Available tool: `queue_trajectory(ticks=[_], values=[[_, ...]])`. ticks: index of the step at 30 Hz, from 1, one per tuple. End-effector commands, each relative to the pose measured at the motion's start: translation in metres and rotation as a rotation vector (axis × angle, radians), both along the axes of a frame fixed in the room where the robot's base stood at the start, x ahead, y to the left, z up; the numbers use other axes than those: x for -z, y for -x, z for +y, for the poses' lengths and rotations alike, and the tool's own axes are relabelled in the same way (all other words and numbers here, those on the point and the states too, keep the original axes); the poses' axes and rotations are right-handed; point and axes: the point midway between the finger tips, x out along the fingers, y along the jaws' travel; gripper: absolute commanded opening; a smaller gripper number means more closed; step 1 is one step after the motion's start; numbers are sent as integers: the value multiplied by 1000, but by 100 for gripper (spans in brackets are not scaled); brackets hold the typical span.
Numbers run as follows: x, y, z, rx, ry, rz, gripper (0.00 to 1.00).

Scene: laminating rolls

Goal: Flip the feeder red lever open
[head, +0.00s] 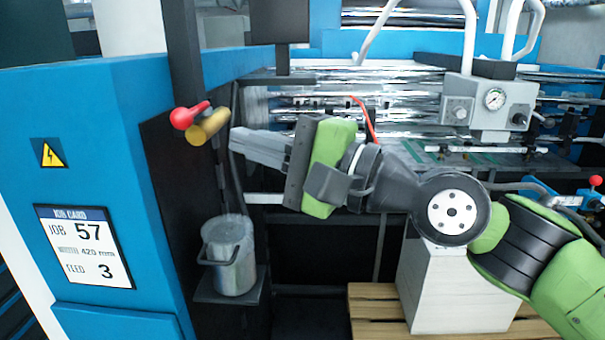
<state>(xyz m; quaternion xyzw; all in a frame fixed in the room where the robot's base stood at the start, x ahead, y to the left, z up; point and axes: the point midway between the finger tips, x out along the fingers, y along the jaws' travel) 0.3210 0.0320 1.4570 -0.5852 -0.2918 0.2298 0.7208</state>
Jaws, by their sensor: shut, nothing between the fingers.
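A red knob (189,115) on a short lever sticks out from the dark side panel of the blue machine, at the upper left of the head view. A yellow-brown cylinder (209,126) sits right beside it, slightly lower and to the right. My gripper (236,143) reaches in from the right, its grey fingers shut and empty. The fingertips point left and end close to the yellow-brown cylinder, just right of and a little below the red knob. I cannot tell whether they touch the cylinder. The lever's pivot is largely hidden behind the knob and cylinder.
A metal can (232,262) stands on a small dark shelf below my gripper. The blue machine housing (110,180) with a job card (85,245) fills the left. Shiny rollers (400,105) lie behind my arm. A white stack (455,295) rests on a wooden pallet (375,310).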

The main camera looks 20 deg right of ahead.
Motion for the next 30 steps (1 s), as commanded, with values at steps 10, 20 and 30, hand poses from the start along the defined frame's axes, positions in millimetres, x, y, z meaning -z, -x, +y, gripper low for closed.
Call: queue_trajectory(ticks=[10, 20, 30], values=[[10, 67, -7, -1, 3, 0, 0], [12, 78, -7, -4, 4, 2, 0], [33, 77, -1, 38, 136, -4, 0]])
